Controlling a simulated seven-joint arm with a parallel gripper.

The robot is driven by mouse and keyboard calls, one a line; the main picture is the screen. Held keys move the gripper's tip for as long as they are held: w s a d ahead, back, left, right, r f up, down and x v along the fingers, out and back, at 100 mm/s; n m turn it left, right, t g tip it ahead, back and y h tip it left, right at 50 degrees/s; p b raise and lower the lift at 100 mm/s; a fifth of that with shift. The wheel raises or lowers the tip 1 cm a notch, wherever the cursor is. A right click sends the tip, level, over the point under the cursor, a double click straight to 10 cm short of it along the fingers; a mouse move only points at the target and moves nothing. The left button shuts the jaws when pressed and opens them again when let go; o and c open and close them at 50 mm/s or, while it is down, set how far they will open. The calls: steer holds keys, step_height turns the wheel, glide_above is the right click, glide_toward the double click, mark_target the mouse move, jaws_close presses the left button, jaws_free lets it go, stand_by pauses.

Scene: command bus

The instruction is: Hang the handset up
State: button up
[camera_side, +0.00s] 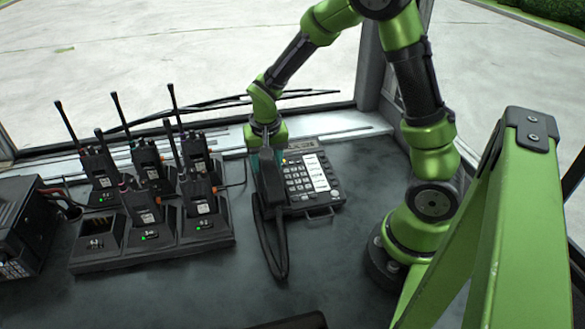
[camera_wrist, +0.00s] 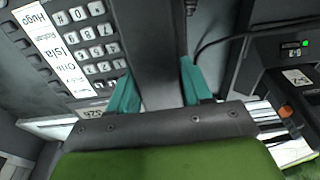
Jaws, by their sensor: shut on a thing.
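The desk phone (camera_side: 314,184) lies on the dark counter, with its keypad and white label strip facing up. The black handset (camera_side: 270,184) is upright in the picture along the phone's left side, its cord looping down over the counter. My gripper (camera_side: 266,154) is at the handset's upper part, its teal fingers pointing down. In the wrist view, my gripper (camera_wrist: 158,90) has one teal finger on each side of the dark handset (camera_wrist: 150,45), and the phone keypad (camera_wrist: 88,40) is on the left. I cannot tell whether the handset touches its cradle; that area is hidden.
Several handheld radios stand in a charger rack (camera_side: 150,252) left of the phone; one front slot is empty. A dark box (camera_side: 25,235) stands at the far left. A green frame (camera_side: 480,220) rises at the right. The counter in front is mostly clear.

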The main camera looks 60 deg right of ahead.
steer(key=o, duration=1.3)
step_height(320, 180, up, 16)
steer(key=s+a, duration=0.2)
steer(key=shift+s+a+r+n+t+y, duration=0.55)
steer(key=shift+s+a+n+t, duration=0.4)
steer(key=shift+s, duration=1)
steer(key=shift+s+a+r+n+t+y, duration=0.6)
steer(key=shift+s+a+t, duration=0.55)
steer(key=shift+s, duration=0.8)
steer(key=shift+s+a+r+n+t+y, duration=0.5)
steer(key=shift+s+a+n+t, duration=0.6)
steer(key=shift+s, duration=0.85)
steer(key=shift+a, duration=0.1)
